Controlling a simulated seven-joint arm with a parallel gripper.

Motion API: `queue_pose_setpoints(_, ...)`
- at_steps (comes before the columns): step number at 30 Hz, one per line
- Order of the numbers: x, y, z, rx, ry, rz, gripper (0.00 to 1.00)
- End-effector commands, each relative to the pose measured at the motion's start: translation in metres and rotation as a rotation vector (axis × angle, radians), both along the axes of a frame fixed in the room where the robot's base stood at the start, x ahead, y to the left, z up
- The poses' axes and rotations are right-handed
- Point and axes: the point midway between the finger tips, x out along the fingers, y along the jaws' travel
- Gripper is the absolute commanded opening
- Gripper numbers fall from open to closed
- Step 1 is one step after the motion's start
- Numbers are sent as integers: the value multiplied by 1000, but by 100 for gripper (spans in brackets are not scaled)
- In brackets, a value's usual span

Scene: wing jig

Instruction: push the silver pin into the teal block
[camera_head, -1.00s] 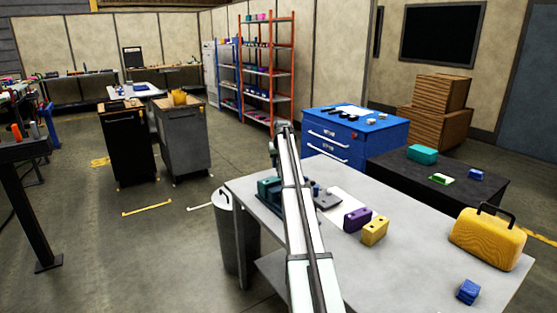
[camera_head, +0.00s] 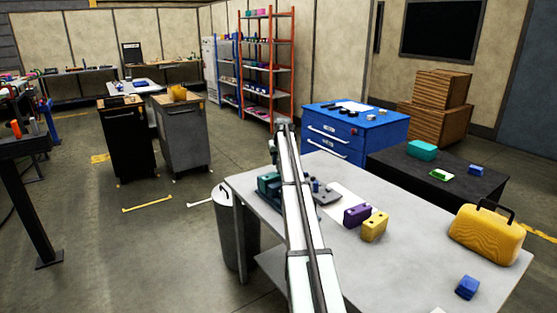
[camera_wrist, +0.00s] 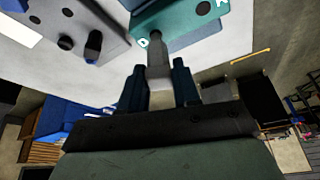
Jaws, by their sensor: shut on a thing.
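The teal block (camera_wrist: 190,18) fills the top middle of the wrist view, with dark round holes and pale markings on its face. In the head view the teal block (camera_head: 268,185) sits on the grey table, left of my arm and partly hidden by it. My gripper (camera_wrist: 159,76) is shut on the silver pin (camera_wrist: 157,58), which stands out between the two dark fingers. The pin's far end meets the block's near edge in the picture; how deep it sits, I cannot tell. In the head view the fingers and pin are hidden behind my arm.
A grey plate with dark pegs (camera_wrist: 75,28) lies beside the teal block. On the table (camera_head: 400,262) are a purple block (camera_head: 357,215), a yellow block (camera_head: 375,227), a yellow case (camera_head: 487,238) and a blue block (camera_head: 467,287). The table's middle right is clear.

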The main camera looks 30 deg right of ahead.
Motion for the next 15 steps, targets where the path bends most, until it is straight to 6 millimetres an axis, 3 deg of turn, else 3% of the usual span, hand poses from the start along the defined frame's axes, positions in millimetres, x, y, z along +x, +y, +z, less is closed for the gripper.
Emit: queue_pose_setpoints(15,0,0,-17,0,0,0,1)
